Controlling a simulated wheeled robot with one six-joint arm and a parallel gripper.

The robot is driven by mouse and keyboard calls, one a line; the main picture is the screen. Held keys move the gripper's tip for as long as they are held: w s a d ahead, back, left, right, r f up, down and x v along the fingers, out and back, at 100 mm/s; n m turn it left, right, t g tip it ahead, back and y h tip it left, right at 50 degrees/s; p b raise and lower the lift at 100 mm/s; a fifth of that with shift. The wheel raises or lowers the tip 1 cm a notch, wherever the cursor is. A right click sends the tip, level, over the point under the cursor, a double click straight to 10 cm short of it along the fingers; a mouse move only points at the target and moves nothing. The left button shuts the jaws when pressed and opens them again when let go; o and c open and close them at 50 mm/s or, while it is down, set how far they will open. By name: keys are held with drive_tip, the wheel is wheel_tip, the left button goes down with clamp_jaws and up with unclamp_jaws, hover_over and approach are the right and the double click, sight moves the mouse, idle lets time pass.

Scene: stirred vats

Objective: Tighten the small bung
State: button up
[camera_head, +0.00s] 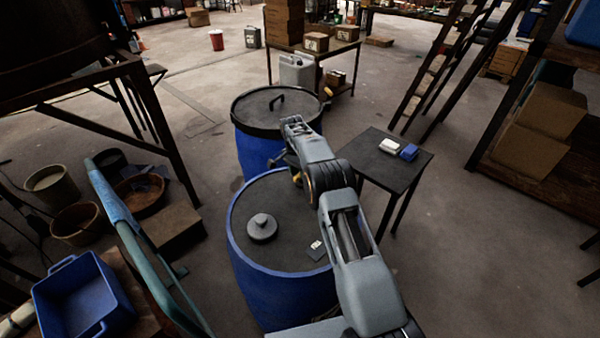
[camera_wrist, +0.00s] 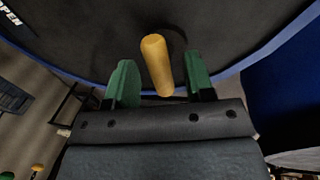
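A yellow rounded peg (camera_wrist: 156,64), seemingly the small bung or its handle, rises from the dark lid of the near blue drum (camera_head: 245,285). In the wrist view it stands between the green fingers of my gripper (camera_wrist: 160,82), with a gap on each side. My gripper is open and does not appear to touch it. The peg's base and seat are hard to make out. In the head view my arm largely hides this spot. A larger grey round cap with a knob (camera_head: 263,227) sits on the same lid, to the left.
A second blue drum with a handled dark lid (camera_head: 262,108) stands just behind. A small dark table (camera_head: 385,170) with a white and a blue item is at right. A blue pipe rail (camera_head: 130,225) and blue tub (camera_head: 75,292) are at left. A small tag (camera_head: 316,247) lies on the lid.

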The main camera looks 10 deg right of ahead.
drive_tip(key=shift+w+a+r, duration=0.1)
drive_tip(key=shift+w+r, duration=0.05)
drive_tip(key=shift+r, duration=0.4)
wheel_tip(320, 180, up, 12)
drive_tip(key=w+a+p, duration=0.1)
drive_tip(key=p, duration=1.3)
drive_tip(key=shift+w+r, duration=0.15)
drive_tip(key=shift+w, duration=0.25)
drive_tip(key=shift+a+r+p, duration=0.1)
drive_tip(key=shift+a+p, duration=0.05)
drive_tip(key=shift+p, duration=0.45)
